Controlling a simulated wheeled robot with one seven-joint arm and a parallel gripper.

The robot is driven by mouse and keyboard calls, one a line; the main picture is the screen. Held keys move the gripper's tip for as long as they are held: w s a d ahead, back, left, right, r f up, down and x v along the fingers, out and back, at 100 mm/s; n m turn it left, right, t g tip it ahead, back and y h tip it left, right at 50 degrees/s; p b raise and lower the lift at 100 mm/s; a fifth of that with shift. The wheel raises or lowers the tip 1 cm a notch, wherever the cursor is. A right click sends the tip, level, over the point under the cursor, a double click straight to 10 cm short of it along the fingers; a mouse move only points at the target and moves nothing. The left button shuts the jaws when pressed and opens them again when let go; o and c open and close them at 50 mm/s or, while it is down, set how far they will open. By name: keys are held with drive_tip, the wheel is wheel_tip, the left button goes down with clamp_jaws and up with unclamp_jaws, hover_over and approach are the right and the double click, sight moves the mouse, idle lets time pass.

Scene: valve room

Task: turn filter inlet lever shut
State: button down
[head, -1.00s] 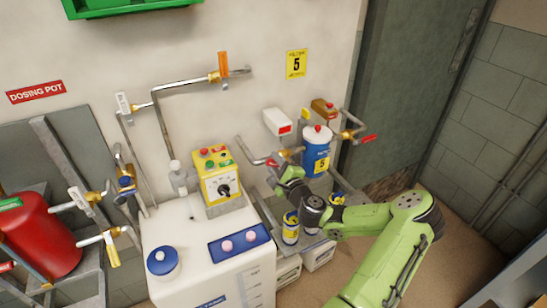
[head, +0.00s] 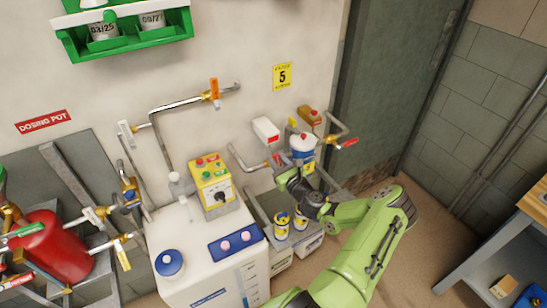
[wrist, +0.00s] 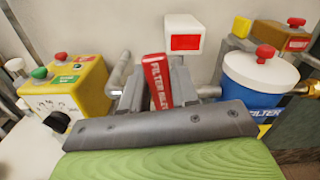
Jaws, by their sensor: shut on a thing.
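The filter inlet lever (wrist: 157,80) has a red handle with white lettering. In the wrist view it stands between the two grey fingers of my gripper (wrist: 158,92), which is shut on it. The lever's lower end is hidden behind the gripper's grey front plate. In the head view, my gripper (head: 283,174) is at the pipe left of the filter, and only a bit of the red lever (head: 277,158) shows. The filter housing (wrist: 262,85), blue and white with a red knob, stands to the right; it also shows in the head view (head: 303,148).
A white box with a red panel (wrist: 183,35) is on the wall behind the lever. A yellow control box (wrist: 70,88) stands to the left. Another red lever (head: 348,142) is right of the filter. Yellow-topped containers (head: 281,225) stand below my wrist.

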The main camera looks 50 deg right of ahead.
drive_tip(key=shift+s+d+r+m+p, duration=0.15)
drive_tip(key=shift+d+m+p, duration=0.35)
drive_tip(key=shift+m, duration=0.4)
drive_tip(key=c, duration=0.9)
unclamp_jaws()
drive_tip(key=shift+c, duration=0.2)
drive_tip(key=shift+s, duration=0.1)
drive_tip(key=v, duration=1.5)
drive_tip(key=shift+s, duration=0.3)
drive_tip(key=shift+a, duration=0.15)
